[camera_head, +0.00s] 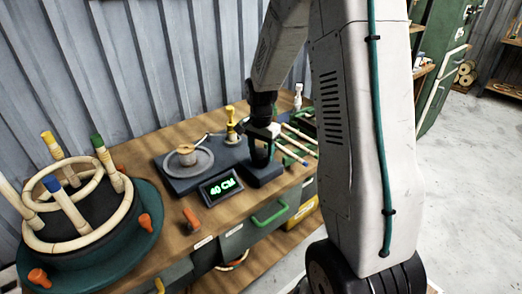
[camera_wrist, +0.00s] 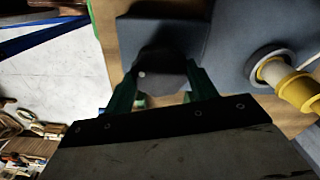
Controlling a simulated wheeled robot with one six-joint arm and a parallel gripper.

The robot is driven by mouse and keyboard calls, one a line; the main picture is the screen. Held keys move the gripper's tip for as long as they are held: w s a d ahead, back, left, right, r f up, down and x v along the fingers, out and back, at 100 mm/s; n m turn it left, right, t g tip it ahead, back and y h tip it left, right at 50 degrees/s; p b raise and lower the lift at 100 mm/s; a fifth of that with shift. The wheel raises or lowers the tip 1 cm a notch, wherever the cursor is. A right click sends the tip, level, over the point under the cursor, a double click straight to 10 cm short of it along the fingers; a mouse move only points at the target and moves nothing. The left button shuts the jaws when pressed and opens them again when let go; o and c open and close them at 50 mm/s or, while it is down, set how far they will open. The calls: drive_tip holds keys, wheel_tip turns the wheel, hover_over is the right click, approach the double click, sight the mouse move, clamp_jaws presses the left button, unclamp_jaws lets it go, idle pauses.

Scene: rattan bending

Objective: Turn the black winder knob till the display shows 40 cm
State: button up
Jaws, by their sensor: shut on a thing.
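My gripper (camera_wrist: 160,92) is shut on the knob, with a green finger on each side. In the head view my gripper (camera_head: 262,150) is over the right end of the winder, and the knob is mostly hidden there.
A yellow fitting (camera_head: 231,122) stands behind the winder, close to my gripper; it also shows in the wrist view (camera_wrist: 290,85). A green round jig (camera_head: 135,235) with pegs and rattan rings is at left. Rattan sticks (camera_head: 295,145) lie at right.

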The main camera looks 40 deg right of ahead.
sight(261, 153)
drive_tip(key=shift+m, duration=1.2)
drive_tip(key=o, duration=1)
wheel_tip(261, 153, up, 8)
drive_tip(key=shift+f, duration=0.1)
